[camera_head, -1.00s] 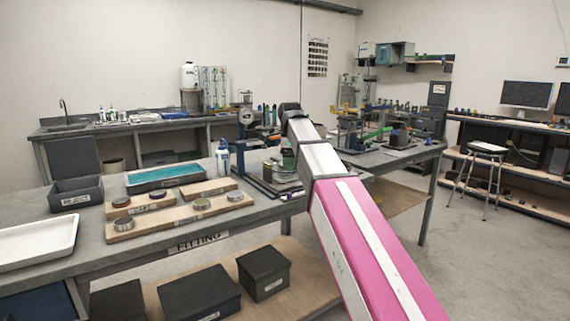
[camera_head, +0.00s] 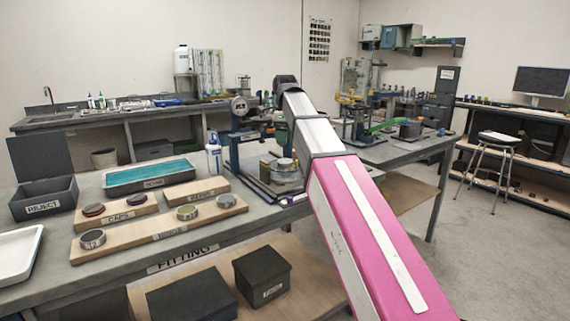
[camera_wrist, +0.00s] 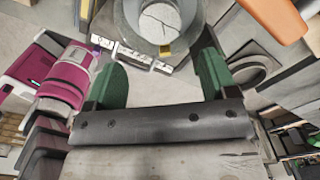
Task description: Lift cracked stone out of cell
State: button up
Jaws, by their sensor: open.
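The cracked stone (camera_wrist: 160,21) is a pale round disc with dark crack lines. It sits inside the round grey cell (camera_wrist: 128,28) at the top of the wrist view. My gripper (camera_wrist: 160,68) is open, its two green fingers apart with nothing between them. The fingertips are near the cell's lower rim in the picture; whether they touch it I cannot tell. In the head view the cell (camera_head: 286,171) stands on the fixture at the right part of the bench, and the stone cannot be made out.
The bench (camera_head: 235,225) also holds a REJECT box (camera_head: 43,207), a white tray (camera_head: 18,248), a teal-lined tray (camera_head: 150,177) and wooden boards with round parts (camera_head: 160,228). A blue press (camera_head: 240,135) and a white bottle (camera_head: 214,158) stand close to the cell.

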aim_at(285, 161)
jog(key=shift+f, duration=3.95)
jog(key=c, duration=0.7)
jog(key=shift+r, duration=0.75)
